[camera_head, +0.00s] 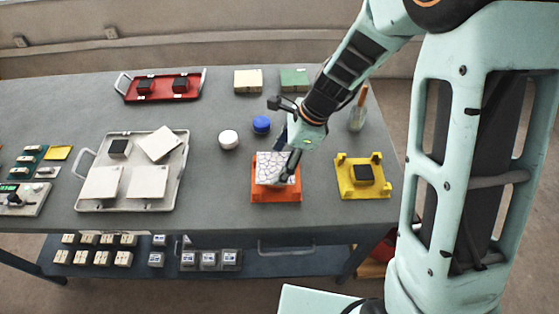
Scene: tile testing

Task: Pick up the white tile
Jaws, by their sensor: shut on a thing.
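A white tile with a dark crackle pattern (270,167) is at the orange stand (262,197) near the front middle of the table. My gripper (284,172) reaches down from the upper right and is shut on this tile at its right side. The far finger is partly hidden, and I cannot tell whether the tile is clear of the stand. Plain white tiles lie on a pale tray (176,186) at the left: one at front left (101,183), one at front right (147,182), and one tilted at the back (158,144).
A yellow stand with a black block (346,187) is right of the orange stand. A white round container (228,139), a blue one (261,124) and a bottle (357,112) stand behind. A red tray (135,97) lies at back left. Bare table separates the pale tray and orange stand.

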